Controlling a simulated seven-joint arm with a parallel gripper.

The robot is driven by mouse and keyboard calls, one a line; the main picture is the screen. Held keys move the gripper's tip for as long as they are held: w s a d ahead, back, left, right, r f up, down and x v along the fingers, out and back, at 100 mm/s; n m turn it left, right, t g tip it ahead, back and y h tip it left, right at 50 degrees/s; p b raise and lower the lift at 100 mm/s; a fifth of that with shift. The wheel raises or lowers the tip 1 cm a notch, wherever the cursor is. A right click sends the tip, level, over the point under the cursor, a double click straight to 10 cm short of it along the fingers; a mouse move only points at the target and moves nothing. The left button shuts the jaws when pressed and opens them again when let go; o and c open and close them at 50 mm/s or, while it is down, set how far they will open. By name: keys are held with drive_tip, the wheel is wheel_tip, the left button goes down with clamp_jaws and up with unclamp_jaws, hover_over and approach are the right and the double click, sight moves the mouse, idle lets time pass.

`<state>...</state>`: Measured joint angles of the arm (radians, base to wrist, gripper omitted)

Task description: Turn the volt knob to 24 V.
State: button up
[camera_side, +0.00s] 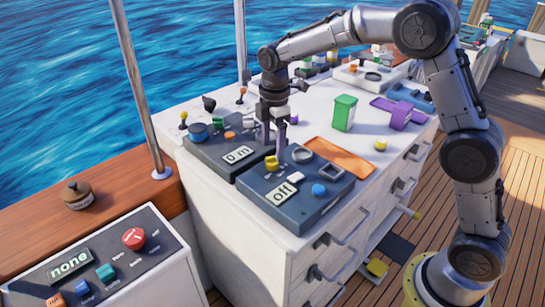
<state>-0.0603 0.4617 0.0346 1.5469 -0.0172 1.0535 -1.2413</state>
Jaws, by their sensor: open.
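A dark blue panel (305,207) with a display (283,194) reading "off" sits on the near end of the white cabinet top. A yellow knob (271,163) stands at this panel's back left corner, and a round blue button (319,189) is at its right. No volt label is readable, so I cannot tell for sure which control is the volt knob. My gripper (271,147) points down just above the yellow knob, its two fingers apart and empty. I cannot tell whether a finger touches the knob.
A second dark panel with a display (238,154) reading "0 m" lies left of the gripper. An orange tray (340,157), a green box (344,112) and a purple object (400,115) stand to the right. A separate panel with a red knob (134,238) and a "none" display is at lower left.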

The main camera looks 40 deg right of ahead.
sight(272, 157)
drive_tip(key=shift+w+f, duration=0.1)
drive_tip(key=shift+f, duration=2.2)
clamp_jaws()
